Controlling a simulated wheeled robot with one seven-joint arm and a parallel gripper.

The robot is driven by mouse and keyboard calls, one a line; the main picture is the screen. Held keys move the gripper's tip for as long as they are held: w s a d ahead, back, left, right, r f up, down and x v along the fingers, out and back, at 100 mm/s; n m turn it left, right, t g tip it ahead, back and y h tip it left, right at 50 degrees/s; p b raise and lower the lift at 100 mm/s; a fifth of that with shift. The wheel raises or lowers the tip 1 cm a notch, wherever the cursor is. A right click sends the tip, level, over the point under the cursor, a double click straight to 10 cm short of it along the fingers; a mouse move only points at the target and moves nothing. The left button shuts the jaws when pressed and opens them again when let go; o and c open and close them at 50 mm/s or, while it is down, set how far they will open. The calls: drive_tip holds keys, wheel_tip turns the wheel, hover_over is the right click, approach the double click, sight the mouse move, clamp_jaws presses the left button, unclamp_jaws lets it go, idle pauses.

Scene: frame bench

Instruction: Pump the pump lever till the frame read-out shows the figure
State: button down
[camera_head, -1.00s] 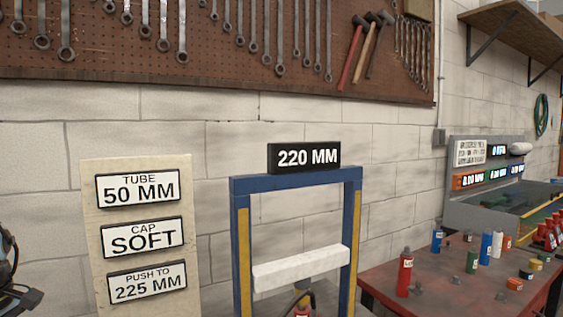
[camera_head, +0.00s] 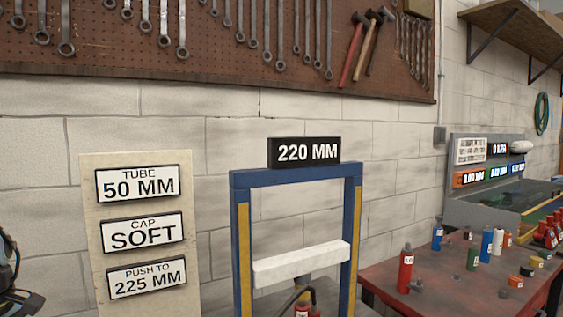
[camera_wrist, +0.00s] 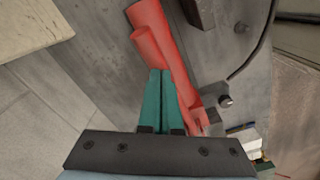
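The frame read-out (camera_head: 304,152) on top of the blue frame (camera_head: 241,262) shows 220 MM. The card board (camera_head: 98,235) at left reads TUBE 50 MM, CAP SOFT and PUSH TO 225 MM. A white crossbeam (camera_head: 300,264) spans the frame. Below it, a dark bent rod (camera_head: 290,300) and the top of a red part show at the picture's bottom edge. In the wrist view my gripper (camera_wrist: 161,72) has its teal fingers together beside a red cylindrical part (camera_wrist: 150,32). I cannot tell whether they touch it. I cannot pick out the pump lever with certainty.
A red table (camera_head: 400,268) at right holds several bottles and small parts. A grey bench with lit displays (camera_head: 490,175) stands behind it. Tools hang on the pegboard (camera_head: 210,40). A dark cable (camera_wrist: 262,45) curves past the red part in the wrist view.

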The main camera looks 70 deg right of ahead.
wheel_tip(320, 180, down, 6)
drive_tip(key=b, duration=0.3)
wheel_tip(320, 180, up, 8)
drive_tip(key=p, duration=0.6)
drive_tip(key=shift+r+p, duration=0.25)
drive_tip(key=shift+p, duration=0.15)
drive_tip(key=shift+f, duration=0.2)
drive_tip(key=shift+f+b, duration=2.45)
drive_tip(key=shift+f, duration=1.5)
wheel_tip(320, 180, up, 8)
drive_tip(key=p, duration=0.6)
drive_tip(key=shift+r+p, duration=0.15)
drive_tip(key=shift+p, duration=0.15)
